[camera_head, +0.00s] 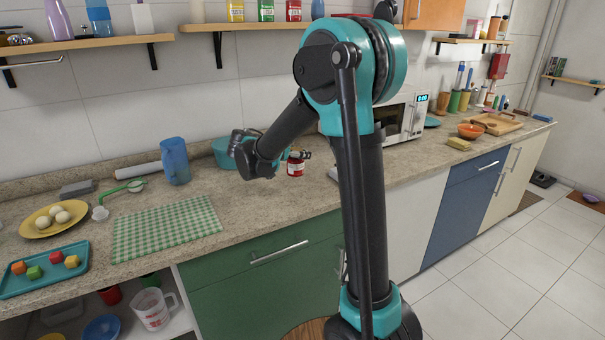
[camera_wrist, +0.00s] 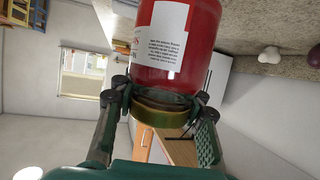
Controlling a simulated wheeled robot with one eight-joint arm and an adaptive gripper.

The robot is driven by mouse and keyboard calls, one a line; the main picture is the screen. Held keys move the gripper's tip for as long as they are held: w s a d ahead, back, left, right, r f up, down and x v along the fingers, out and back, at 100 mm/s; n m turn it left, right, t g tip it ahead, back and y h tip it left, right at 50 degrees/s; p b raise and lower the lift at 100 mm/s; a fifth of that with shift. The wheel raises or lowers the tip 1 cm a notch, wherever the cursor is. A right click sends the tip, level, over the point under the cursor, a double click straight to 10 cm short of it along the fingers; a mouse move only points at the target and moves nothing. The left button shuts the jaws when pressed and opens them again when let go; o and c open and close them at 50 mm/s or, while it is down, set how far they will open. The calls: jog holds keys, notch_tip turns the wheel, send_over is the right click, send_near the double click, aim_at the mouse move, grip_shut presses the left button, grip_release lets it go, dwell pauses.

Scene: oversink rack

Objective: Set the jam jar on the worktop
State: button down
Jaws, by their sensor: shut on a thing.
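The jam jar is red with a white label and a dark, gold-edged lid. In the head view the jar (camera_head: 296,168) is upright at the worktop (camera_head: 262,198), just left of my arm. In the wrist view the jar (camera_wrist: 205,42) fills the top middle, and its base is cut off by the frame. My gripper (camera_head: 299,155) is shut on the jar at its lid end, with one finger on each side in the wrist view (camera_wrist: 162,103). I cannot tell whether the jar's base touches the worktop.
A teal bowl (camera_head: 228,152) stands behind my wrist, and a blue pitcher (camera_head: 174,161) stands farther left. A green checked cloth (camera_head: 165,228) lies to the left. A microwave (camera_head: 405,118) stands to the right. A shelf (camera_head: 262,25) runs above. Bare worktop lies in front of the jar.

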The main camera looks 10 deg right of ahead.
aim_at(289, 171)
notch_tip(289, 171, down, 7)
jog(key=shift+f, duration=0.2)
jog(key=c, duration=0.9)
grip_release()
jog(key=v, duration=1.2)
jog(key=shift+r, duration=0.15)
